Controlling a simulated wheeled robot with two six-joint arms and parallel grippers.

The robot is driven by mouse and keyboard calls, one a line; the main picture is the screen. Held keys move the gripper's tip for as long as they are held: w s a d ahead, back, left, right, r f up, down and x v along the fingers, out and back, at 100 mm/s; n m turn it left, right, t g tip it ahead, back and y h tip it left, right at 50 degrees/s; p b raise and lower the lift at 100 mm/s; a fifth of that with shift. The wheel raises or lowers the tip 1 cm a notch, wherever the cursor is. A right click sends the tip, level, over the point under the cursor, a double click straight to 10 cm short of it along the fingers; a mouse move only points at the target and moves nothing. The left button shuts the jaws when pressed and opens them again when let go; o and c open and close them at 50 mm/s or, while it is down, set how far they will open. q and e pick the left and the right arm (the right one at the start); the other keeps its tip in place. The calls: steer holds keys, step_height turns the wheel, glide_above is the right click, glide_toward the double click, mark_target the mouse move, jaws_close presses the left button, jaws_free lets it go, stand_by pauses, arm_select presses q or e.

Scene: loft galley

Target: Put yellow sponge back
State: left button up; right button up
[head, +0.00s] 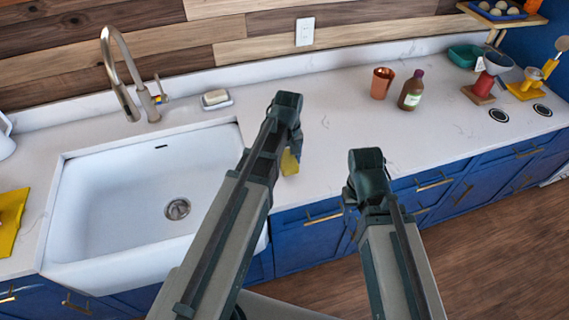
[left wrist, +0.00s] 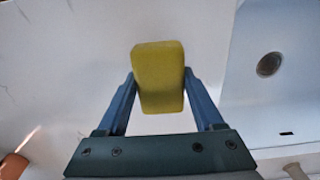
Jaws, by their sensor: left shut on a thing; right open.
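The yellow sponge (head: 289,163) is held by my left gripper (head: 290,150) over the counter, just right of the sink, partly hidden by my left arm in the head view. In the left wrist view the sponge (left wrist: 158,75) sits between the two fingers of the left gripper (left wrist: 160,88), which is shut on it. My right gripper (head: 350,207) is open and empty near the counter's front edge. A small white dish (head: 216,104) with a pale block on it stands behind the sink.
The white sink (head: 110,215) and its faucet (head: 122,75) are at left, with a yellow cloth (head: 9,222) beyond. A copper cup (head: 381,83) and a brown bottle (head: 411,92) stand on the counter at right. The counter (head: 330,115) between is clear.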

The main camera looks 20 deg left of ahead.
mark_target(288, 166)
arm_select(q)
steer(key=shift+s+d, duration=0.1)
steer(key=shift+d+f+b, duration=0.1)
steer(key=shift+f+b, duration=0.3)
steer(key=shift+b, duration=0.1)
step_height(288, 166, down, 3)
steer(key=b, duration=0.2)
steer(key=shift+b, duration=0.35)
steer(key=shift+r, duration=0.15)
steer(key=o, duration=1.2)
step_height(288, 166, up, 12)
steer(key=p, duration=1.2)
steer(key=shift+r, duration=0.1)
